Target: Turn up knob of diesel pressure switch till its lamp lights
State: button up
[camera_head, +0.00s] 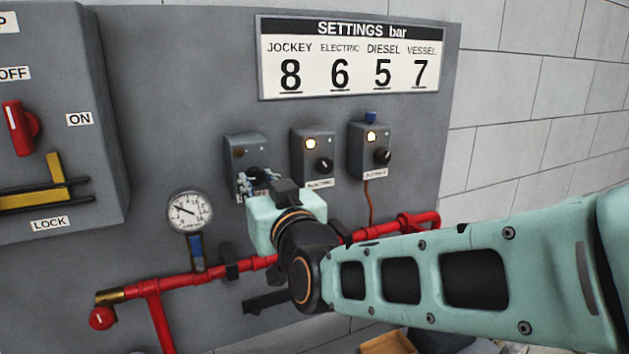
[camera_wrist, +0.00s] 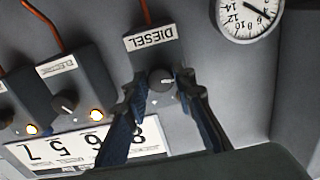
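The diesel pressure switch is the leftmost of three small grey boxes (camera_head: 240,148) in the head view. In the wrist view, upside down, its plate (camera_wrist: 152,38) reads DIESEL. Its lamp (camera_head: 238,153) looks dark in the head view. Its dark round knob (camera_wrist: 161,79) shows in the wrist view between my fingertips. My gripper (camera_wrist: 162,84) is open, with one finger on each side of the knob. I cannot tell whether either fingertip touches it. In the head view my gripper (camera_head: 258,182) is in front of the box's lower part and hides its label.
The middle switch (camera_head: 312,150) and right switch (camera_head: 371,148) have lit lamps. The settings sign (camera_head: 350,58) gives DIESEL 5. A pressure gauge (camera_head: 190,212) and red pipe (camera_head: 185,280) lie left and below. A lever panel (camera_head: 60,120) stands out at the far left.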

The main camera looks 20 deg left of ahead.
grip_shut()
jog(key=shift+f, duration=0.1)
jog(key=shift+m+b, duration=0.3)
jog(key=shift+b, duration=0.45)
jog(key=o, duration=0.6)
grip_release()
jog(key=v, duration=1.2)
